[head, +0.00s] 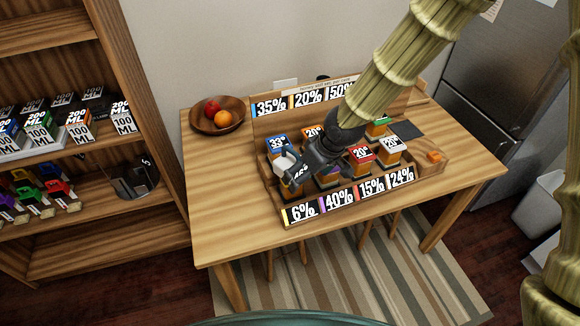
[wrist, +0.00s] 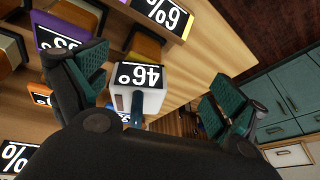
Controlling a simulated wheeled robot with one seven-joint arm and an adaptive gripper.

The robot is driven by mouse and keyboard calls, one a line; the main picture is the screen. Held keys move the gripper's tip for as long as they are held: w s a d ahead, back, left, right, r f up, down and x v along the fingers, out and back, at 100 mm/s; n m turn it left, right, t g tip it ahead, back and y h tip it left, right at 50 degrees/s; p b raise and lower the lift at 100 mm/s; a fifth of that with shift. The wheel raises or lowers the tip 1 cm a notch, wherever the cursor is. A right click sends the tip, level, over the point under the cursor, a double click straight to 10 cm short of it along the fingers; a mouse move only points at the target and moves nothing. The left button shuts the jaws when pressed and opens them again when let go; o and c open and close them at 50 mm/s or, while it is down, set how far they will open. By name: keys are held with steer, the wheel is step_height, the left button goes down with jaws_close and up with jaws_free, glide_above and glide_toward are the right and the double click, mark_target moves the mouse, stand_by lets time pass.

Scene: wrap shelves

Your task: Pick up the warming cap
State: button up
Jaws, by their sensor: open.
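The fingers are open, with clear room on the right side of the cap. In the head view my gripper (head: 303,163) is over the front left of the wooden rack (head: 347,200), and the white cap (head: 284,163) shows partly beside it. No name marks it as the warming cap. My gripper hides part of it and what is under it.
Several labelled boxes, such as a blue-topped one (head: 277,143) and a red-topped one (head: 361,153), stand close around my gripper. A wooden bowl (head: 217,117) with fruit is at the table's back left. A shelf (head: 95,145) of boxes stands left. The table's left front is clear.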

mark_target(292, 161)
steer(key=shift+n+t+h, duration=0.3)
steer(key=shift+n+t, duration=0.1)
steer(key=shift+n, duration=0.2)
steer(key=w+r, duration=0.1)
steer(key=r, duration=0.1)
steer(key=w+r, duration=0.1)
steer(key=r, duration=0.1)
steer(key=w+a+r, duration=0.1)
steer(key=r, duration=0.1)
steer(key=shift+w+r, duration=0.3)
steer(key=shift+w+p+x, duration=0.15)
steer(key=shift+p+x, duration=0.5)
steer(key=shift+x, duration=2)
steer(key=shift+w+p+x, duration=0.1)
steer(key=shift+p+x, duration=0.5)
steer(key=shift+x, duration=2)
steer(key=shift+a+r, duration=0.1)
steer(key=c, duration=1.5)
steer(key=shift+r, duration=0.1)
